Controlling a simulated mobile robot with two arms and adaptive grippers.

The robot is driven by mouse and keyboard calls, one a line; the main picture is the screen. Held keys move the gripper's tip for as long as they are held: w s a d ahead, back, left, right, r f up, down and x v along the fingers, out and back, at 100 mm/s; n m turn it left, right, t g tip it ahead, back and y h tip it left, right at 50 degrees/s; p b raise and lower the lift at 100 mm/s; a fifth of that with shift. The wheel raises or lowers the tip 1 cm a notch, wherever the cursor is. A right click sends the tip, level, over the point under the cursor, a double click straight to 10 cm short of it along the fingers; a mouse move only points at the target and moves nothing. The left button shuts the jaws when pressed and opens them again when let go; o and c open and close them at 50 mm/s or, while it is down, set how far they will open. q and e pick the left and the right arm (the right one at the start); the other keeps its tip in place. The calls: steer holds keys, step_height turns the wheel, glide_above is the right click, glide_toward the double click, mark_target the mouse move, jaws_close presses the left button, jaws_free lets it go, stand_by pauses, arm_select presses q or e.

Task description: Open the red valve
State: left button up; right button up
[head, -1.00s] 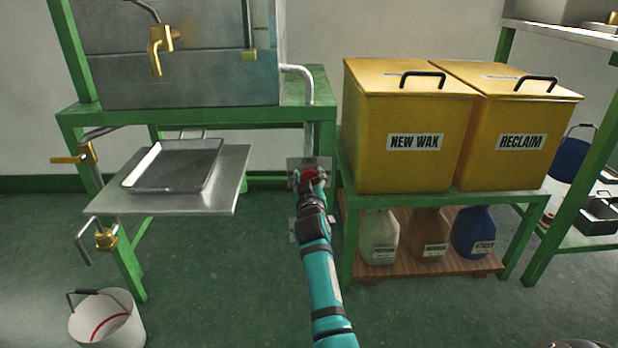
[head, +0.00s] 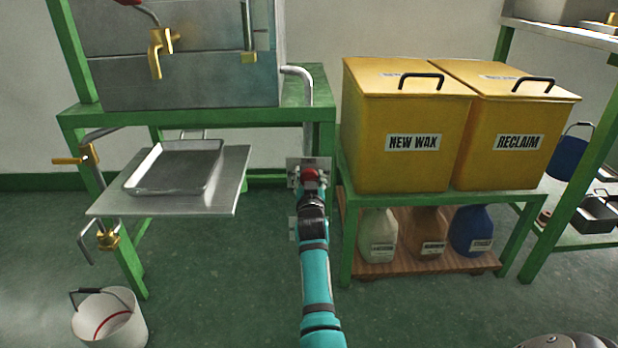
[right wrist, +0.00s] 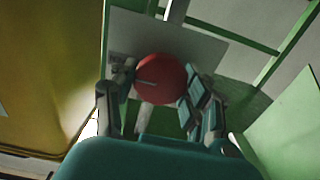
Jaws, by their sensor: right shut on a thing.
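The red valve (head: 310,174) is a round red knob in front of a pale plate on the green frame, below a grey pipe, in the middle of the head view. My right gripper (head: 311,184) is at the valve, its arm reaching up from the bottom of the picture. In the right wrist view the red valve (right wrist: 160,78) sits between the two fingers of my right gripper (right wrist: 160,95), which is shut on it. The arm and hand hide part of the valve in the head view. My left gripper is not in view.
Yellow bins marked NEW WAX (head: 405,110) and RECLAIM (head: 515,130) stand on a green stand close right of the arm. A metal tray (head: 136,186) lies on a shelf at left. A white bucket (head: 135,325) stands on the floor at lower left. Floor between is clear.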

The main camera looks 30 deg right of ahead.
mark_target(309, 170)
steer(key=shift+f, duration=0.1)
steer(key=o, duration=1.2)
step_height(309, 170, up, 10)
steer(key=shift+r, duration=0.1)
